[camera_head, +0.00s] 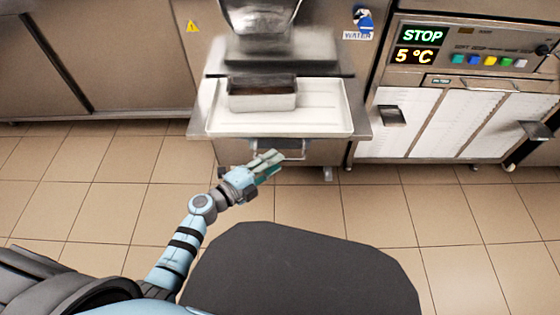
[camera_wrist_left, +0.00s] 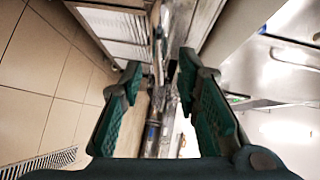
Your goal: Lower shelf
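The metal shelf (camera_head: 364,126) juts out from the front of the freezer below its outlet. It holds a white tray (camera_head: 325,118) with a rectangular metal pan (camera_head: 262,101) on it, dark inside. A handle (camera_head: 290,143) shows under the shelf's front edge. My left gripper (camera_head: 270,162) is just in front of and below this handle, pointing toward it. In the left wrist view its two green-padded fingers (camera_wrist_left: 157,75) are apart, and I see nothing clearly held between them. Whether it touches the handle is unclear. My right gripper is not in view.
The freezer's outlet (camera_head: 259,15) hangs above the pan. To the right stands a machine with a display (camera_head: 420,45), coloured buttons and protruding door handles (camera_head: 392,116). Cabinets (camera_head: 90,60) line the left. The tiled floor (camera_head: 100,185) in front is clear.

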